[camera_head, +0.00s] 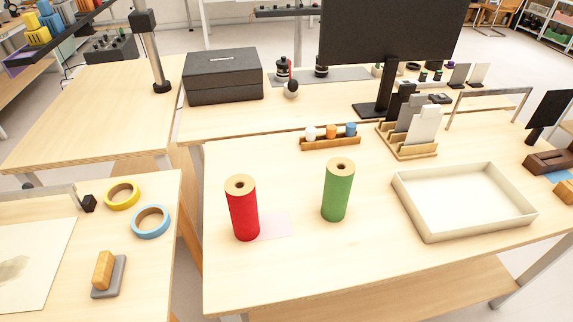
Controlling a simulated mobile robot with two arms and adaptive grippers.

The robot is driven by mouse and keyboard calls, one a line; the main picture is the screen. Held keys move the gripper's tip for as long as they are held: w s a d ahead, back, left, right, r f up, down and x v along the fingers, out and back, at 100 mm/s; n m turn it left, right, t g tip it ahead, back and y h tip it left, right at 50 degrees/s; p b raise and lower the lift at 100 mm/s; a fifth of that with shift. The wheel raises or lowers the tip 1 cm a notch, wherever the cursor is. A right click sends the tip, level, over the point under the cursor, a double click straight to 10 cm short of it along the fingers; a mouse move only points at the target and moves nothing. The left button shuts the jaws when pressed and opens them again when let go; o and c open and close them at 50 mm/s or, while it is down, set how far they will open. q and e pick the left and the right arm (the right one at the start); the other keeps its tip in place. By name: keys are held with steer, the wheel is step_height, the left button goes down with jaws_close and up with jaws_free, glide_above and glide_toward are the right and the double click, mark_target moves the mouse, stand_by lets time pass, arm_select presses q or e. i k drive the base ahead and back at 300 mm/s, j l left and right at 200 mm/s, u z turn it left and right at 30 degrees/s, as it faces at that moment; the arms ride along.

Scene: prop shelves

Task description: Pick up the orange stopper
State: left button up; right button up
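A small orange stopper (331,131) sits in a low wooden rack (330,144) near the back of the middle table. A white stopper (311,133) sits to its left in the same rack, and a blue stopper (351,129) to its right. The lower parts of the stoppers are hidden by the rack. Neither of my grippers is in view.
A red roll (243,208) and a green roll (337,190) stand upright in front of the rack. A wooden card holder (412,148) and a white tray (464,229) are at right. A monitor (390,40) stands behind. Table between rolls and rack is clear.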

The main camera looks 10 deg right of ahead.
mark_target(331, 130)
steer(key=k+l+u, duration=0.1)
steer(key=l+u, duration=0.15)
steer(key=l, duration=0.2)
steer(key=k+l+u, duration=0.25)
steer(key=l, duration=0.2)
steer(key=k+l+u, duration=0.1)
steer(key=l+u, duration=0.2)
steer(key=k+l+u, duration=0.25)
steer(key=l, duration=0.2)
